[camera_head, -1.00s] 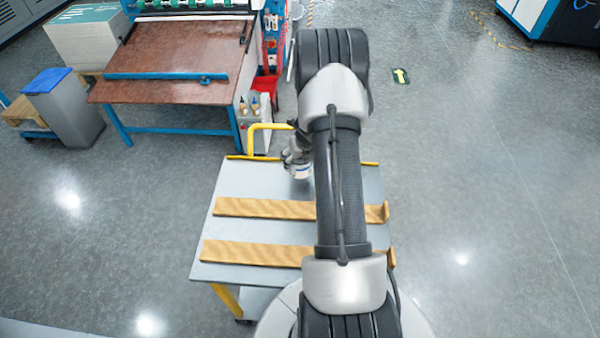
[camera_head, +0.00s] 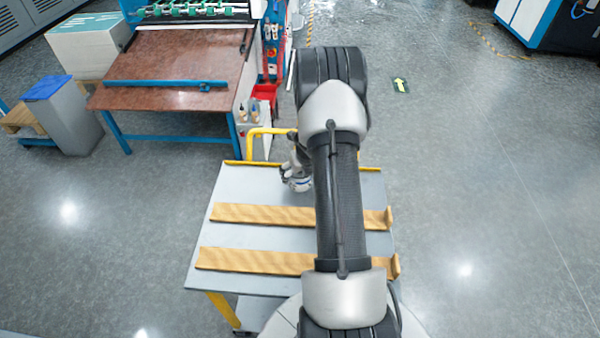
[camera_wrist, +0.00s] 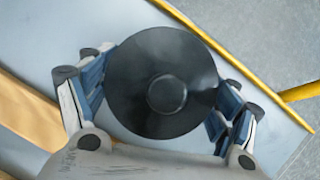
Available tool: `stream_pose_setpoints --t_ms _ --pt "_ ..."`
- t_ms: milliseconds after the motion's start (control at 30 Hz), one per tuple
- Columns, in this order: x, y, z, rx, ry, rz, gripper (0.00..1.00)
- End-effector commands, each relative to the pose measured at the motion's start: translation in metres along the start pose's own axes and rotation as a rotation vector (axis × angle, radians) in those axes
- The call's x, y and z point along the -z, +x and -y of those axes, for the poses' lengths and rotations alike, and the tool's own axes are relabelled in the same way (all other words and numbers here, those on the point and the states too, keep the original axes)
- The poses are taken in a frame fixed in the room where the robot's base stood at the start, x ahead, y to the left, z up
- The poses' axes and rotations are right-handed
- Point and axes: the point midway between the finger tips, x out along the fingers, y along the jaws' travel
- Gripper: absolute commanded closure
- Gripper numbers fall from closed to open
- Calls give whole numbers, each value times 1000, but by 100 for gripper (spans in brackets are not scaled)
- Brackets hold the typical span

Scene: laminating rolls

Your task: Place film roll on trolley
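In the wrist view the film roll (camera_wrist: 162,85) is seen end-on as a dark round disc with a small hub in its middle. My gripper (camera_wrist: 160,88) has its blue-padded fingers on both sides of the disc, apparently closed against it. The trolley (camera_head: 255,184) has a grey top with a yellow back edge. In the head view my gripper (camera_head: 297,178) is over the rear part of the trolley top, partly behind my arm. I cannot make out the roll there, nor whether its lower end touches the top.
Two wooden strips (camera_head: 265,214) (camera_head: 255,260) lie across the trolley top, with end blocks at the right. A yellow handle (camera_head: 262,131) rises at the back. Beyond stands a machine with a brown table (camera_head: 175,60). The floor at the right is clear.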

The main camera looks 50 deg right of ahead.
Motion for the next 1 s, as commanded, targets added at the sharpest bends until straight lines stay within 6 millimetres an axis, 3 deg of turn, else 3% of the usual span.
stream_pose_setpoints --t_ms 133,567,667,1000 --pt "0 0 0 0 0 0 6" --pt "-2 -4 0 0 0 1 6" --pt "-3 -17 0 0 1 2 6" --pt "-4 -91 0 1 0 2 6"
